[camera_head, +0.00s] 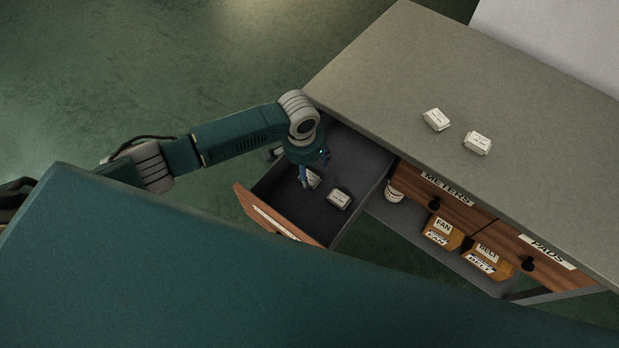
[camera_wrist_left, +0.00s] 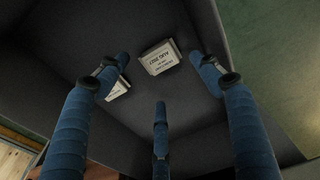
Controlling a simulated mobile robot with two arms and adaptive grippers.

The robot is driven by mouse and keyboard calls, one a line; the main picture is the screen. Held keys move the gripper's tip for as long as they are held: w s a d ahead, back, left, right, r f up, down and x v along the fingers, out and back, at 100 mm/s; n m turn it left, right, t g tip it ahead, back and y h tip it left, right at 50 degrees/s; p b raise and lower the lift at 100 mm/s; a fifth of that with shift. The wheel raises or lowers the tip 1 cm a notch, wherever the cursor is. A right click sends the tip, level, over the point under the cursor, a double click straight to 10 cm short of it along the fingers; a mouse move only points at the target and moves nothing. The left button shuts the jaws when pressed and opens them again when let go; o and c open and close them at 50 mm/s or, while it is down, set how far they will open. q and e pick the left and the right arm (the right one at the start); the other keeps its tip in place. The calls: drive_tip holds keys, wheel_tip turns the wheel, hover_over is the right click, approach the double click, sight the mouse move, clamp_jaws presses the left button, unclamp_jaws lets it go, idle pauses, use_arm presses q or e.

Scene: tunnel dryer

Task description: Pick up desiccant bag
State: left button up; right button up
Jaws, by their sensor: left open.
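In the left wrist view one bag (camera_wrist_left: 160,57) lies beyond the gap between my left gripper's fingers (camera_wrist_left: 160,78). The other bag (camera_wrist_left: 119,90) is partly hidden by a finger. The left gripper points down into the drawer, with its blue fingers spread and nothing held. Two more similar white packs (camera_head: 436,119) (camera_head: 477,142) lie on the counter. My right gripper is not in view.
The grey drawer's wooden front (camera_head: 262,216) faces lower left. The grey counter (camera_head: 540,110) stands above it, with closed drawers labelled METERS (camera_head: 447,188) and PADS (camera_head: 547,251).

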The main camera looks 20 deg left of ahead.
sight(309, 177)
use_arm(q)
drive_tip(key=f, duration=0.6)
drive_tip(key=shift+w, duration=0.3)
drive_tip(key=shift+c, duration=0.2)
drive_tip(key=shift+r, duration=0.1)
drive_tip(key=c, duration=1.3)
